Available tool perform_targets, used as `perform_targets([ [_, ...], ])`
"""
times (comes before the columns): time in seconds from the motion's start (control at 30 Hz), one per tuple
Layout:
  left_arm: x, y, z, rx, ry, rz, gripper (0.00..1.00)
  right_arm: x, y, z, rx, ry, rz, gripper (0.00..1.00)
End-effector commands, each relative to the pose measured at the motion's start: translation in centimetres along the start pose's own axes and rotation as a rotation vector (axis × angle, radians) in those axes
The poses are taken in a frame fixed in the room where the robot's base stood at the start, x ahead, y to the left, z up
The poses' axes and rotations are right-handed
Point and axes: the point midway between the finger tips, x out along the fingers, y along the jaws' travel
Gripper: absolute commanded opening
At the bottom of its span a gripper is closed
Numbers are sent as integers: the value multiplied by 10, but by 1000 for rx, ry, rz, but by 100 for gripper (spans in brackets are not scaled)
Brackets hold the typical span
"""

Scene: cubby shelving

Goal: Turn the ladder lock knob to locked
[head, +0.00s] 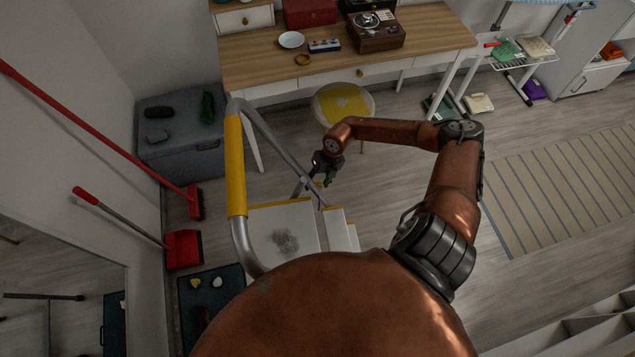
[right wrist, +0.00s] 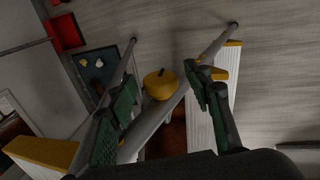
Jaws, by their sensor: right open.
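The step ladder (head: 236,165) stands left of centre in the head view, with a silver tube frame, yellow grip and yellow-edged steps. In the right wrist view the yellow round lock knob (right wrist: 160,85) sits against a grey ladder tube (right wrist: 165,115). My right gripper (head: 325,176) is beside the ladder's side rail in the head view. In the right wrist view its two green-padded fingers (right wrist: 162,80) are spread, one on each side of the knob in the picture. The knob appears beyond the fingers; I cannot tell whether they touch it. My left gripper is not in view.
A desk (head: 430,38) with a record player (head: 376,30) stands behind, with a yellow-seated stool (head: 343,103) near it. A red broom (head: 194,203), a red dustpan (head: 184,248) and a grey chest (head: 180,145) are at the left. Floor right of my arm is clear to the striped rug (head: 565,190).

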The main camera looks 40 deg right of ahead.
Motion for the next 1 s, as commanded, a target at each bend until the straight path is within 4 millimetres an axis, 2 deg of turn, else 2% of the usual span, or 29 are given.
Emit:
perform_targets([
  [0.07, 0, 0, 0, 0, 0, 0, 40, 0, 0, 0, 0, 0, 0, 44],
  [0.7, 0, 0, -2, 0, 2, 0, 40, 0, -1, 0, 1, 0, -2, 0],
  [1.0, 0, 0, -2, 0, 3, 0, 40, 0, -1, 0, 0, 0, -2, 0],
])
